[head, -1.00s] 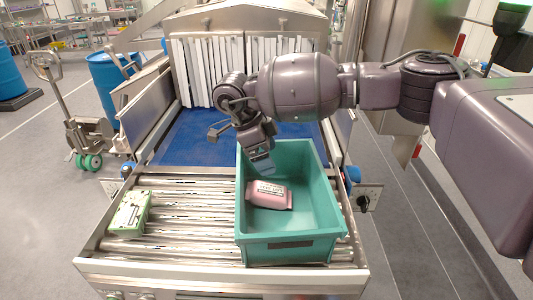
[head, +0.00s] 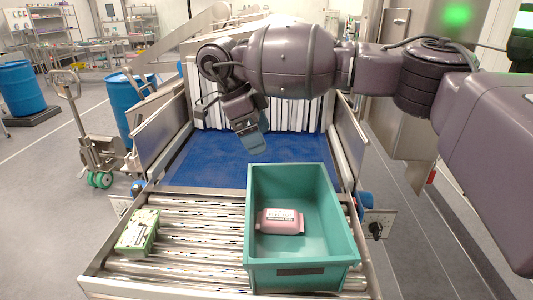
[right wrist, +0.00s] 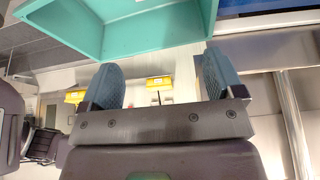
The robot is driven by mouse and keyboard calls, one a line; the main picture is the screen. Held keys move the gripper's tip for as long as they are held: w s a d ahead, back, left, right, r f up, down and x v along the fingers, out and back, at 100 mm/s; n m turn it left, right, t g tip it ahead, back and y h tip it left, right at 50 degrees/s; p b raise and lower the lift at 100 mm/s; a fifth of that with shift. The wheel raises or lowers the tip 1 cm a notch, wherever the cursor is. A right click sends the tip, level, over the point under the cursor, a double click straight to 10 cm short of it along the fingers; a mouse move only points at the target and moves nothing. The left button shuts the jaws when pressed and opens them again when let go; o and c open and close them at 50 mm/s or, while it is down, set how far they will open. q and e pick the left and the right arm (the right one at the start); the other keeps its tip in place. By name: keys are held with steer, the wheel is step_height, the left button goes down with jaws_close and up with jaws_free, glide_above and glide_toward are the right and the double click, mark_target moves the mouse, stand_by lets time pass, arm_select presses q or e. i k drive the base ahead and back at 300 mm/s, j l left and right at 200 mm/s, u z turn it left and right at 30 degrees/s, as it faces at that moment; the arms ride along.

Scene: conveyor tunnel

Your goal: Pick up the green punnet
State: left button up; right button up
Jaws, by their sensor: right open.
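The green punnet (head: 138,232) sits on the metal rollers at the left side of the conveyor, with a pale top that carries dark marks. My right gripper (head: 253,140) is above the blue belt, behind the teal crate and well to the right of and beyond the punnet. In the right wrist view its two blue-grey fingers (right wrist: 160,85) stand apart with nothing between them. The punnet is not in the right wrist view. My left gripper is not in view.
A teal crate (head: 300,270) stands on the rollers at the right and holds a pink pack (head: 280,221); the crate also shows in the right wrist view (right wrist: 140,35). Bare rollers (head: 195,250) lie between punnet and crate. Side walls flank the blue belt (head: 200,160).

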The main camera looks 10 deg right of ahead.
mark_target(137, 240)
steer(key=k, duration=1)
